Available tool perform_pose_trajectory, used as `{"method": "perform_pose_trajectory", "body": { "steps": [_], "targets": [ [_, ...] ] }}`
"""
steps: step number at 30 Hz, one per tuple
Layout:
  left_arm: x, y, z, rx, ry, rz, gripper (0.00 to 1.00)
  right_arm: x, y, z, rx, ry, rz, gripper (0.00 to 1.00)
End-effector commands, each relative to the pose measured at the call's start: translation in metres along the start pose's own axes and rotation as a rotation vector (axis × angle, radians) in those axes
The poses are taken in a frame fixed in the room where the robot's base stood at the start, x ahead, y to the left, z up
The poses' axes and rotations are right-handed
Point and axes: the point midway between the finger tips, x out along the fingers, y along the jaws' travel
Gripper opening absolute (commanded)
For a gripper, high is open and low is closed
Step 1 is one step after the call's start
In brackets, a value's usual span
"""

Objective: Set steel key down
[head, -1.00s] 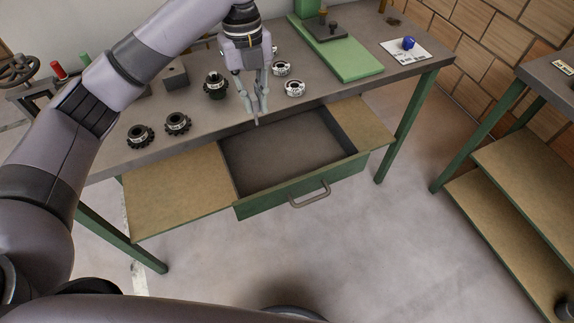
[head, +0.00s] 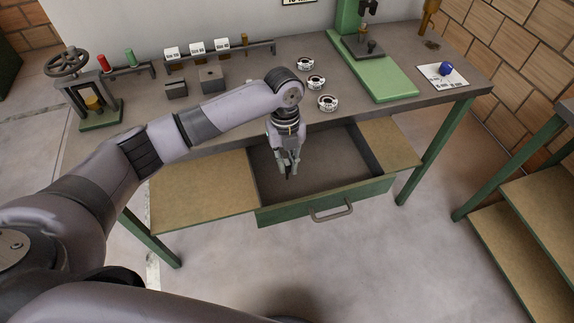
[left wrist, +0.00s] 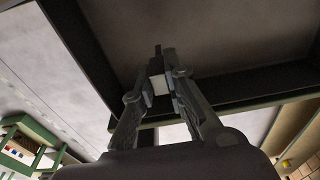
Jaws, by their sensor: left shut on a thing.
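My left gripper (head: 287,165) hangs over the open drawer (head: 262,174) of the workbench, pointing down, its fingertips within the drawer's outline. In the left wrist view the gripper (left wrist: 160,84) is shut on a small pale grey block-like piece, the steel key (left wrist: 160,85). A thin dark end sticks out beyond the fingertips. In the head view the key is too small to make out clearly. I cannot tell whether it touches the drawer floor. My right gripper is not in view.
The workbench top (head: 240,110) holds several ring-shaped parts, including one ring (head: 327,103), and dark blocks (head: 212,79). A green press base (head: 385,80) stands further right. The drawer looks empty, with dark walls around it. A second table (head: 545,150) stands at the right.

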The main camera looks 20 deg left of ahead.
Motion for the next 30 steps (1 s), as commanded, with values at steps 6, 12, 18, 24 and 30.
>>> {"method": "perform_pose_trajectory", "body": {
  "steps": [6,12,18,24,30],
  "targets": [
    [0.021,0.0,0.002,0.0,0.0,0.001,0.0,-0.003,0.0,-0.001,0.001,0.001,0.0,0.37],
    [0.021,0.0,0.002,0.0,0.0,0.001,0.0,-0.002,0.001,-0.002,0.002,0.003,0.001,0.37],
    [0.024,0.0,0.003,0.0,0.0,0.001,0.18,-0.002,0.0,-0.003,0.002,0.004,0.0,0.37],
    [0.024,0.0,0.003,0.0,0.0,0.001,0.32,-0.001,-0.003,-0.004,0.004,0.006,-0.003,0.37],
    [0.024,0.0,0.003,0.0,0.0,0.001,0.33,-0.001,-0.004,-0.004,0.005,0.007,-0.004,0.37]
  ]
}}
